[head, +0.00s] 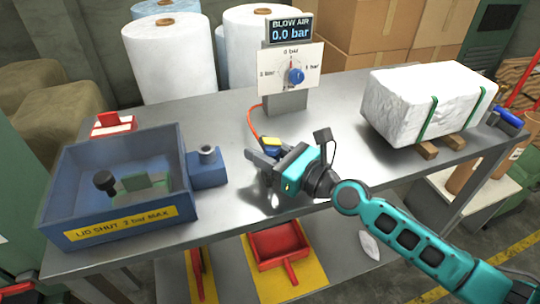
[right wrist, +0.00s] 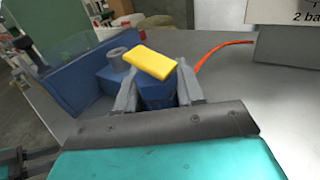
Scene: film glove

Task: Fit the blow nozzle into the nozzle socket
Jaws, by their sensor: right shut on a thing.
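The blow nozzle has a blue body and a yellow top (head: 271,143), with an orange-red hose running back from it. My right gripper (head: 262,160) is shut on it, low over the table. In the right wrist view the nozzle (right wrist: 152,63) sits between the two grey fingers (right wrist: 157,92); its tip is hidden. The nozzle socket (head: 207,153) is a grey ring on a blue block at the right side of the blue box. It stands left of the nozzle, apart from it, and also shows in the right wrist view (right wrist: 116,56).
The open blue box (head: 180,180) holds a dark knob and a green part. The blow air stand (head: 287,100) reads 0.0 bar at the back. A white wrapped block (head: 400,105) lies right. A red-and-white item (head: 112,126) lies behind the box. Bare metal table separates nozzle and socket.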

